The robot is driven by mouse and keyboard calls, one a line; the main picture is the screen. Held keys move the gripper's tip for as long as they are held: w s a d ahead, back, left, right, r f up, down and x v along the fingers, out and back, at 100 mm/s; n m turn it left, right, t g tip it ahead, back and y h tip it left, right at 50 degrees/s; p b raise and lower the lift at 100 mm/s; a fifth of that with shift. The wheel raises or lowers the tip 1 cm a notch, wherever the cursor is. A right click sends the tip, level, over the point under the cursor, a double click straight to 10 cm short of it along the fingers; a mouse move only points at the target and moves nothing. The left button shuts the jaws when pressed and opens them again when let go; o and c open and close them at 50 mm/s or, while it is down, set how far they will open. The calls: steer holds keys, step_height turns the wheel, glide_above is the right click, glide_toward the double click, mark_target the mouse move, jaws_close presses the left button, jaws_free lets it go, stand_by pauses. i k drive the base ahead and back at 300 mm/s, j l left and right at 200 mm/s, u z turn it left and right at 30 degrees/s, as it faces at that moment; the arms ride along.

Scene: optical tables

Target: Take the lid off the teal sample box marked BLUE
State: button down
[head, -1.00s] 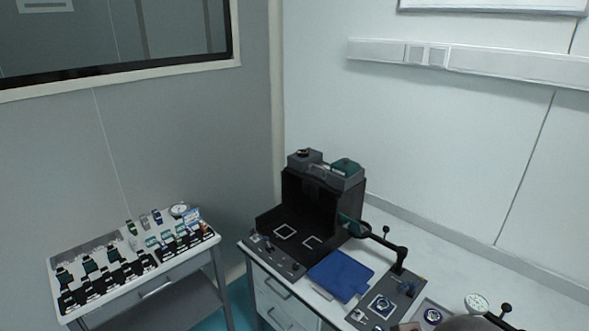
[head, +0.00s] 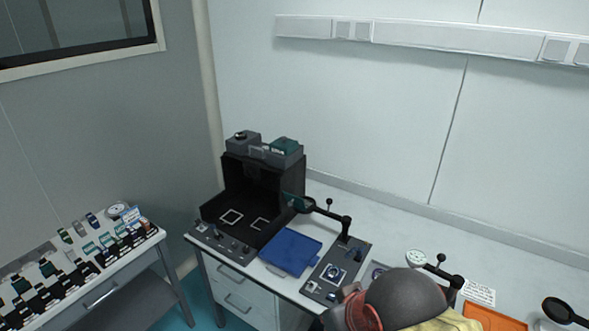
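A teal box-like thing (head: 286,146) sits on top of the black open-fronted housing (head: 228,206) on the bench. It is small here, no marking can be read on it, and I cannot tell whether it is the sample box marked BLUE or whether it has a lid. Several small dark and teal items (head: 108,241) stand on the side cart at the left; their labels are too small to read. My gripper is not in view.
A blue flat tray or folder (head: 290,252) lies right of the housing. A dark arm on a post (head: 345,226) stands beside it. An orange tray (head: 490,318) is at lower right. A large dark rounded shape (head: 405,295) with red and yellow parts, unidentified, hides part of the bench.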

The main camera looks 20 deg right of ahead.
mark_target(285, 142)
steer(key=z, duration=0.45)
steer(key=i+j+z, duration=0.2)
steer(key=j, duration=0.15)
steer(key=i+j+z, duration=0.2)
steer(key=j, duration=0.2)
steer(key=i+j+z, duration=0.25)
steer(key=j, duration=0.15)
steer(key=j+z, duration=0.2)
steer(key=j, duration=0.2)
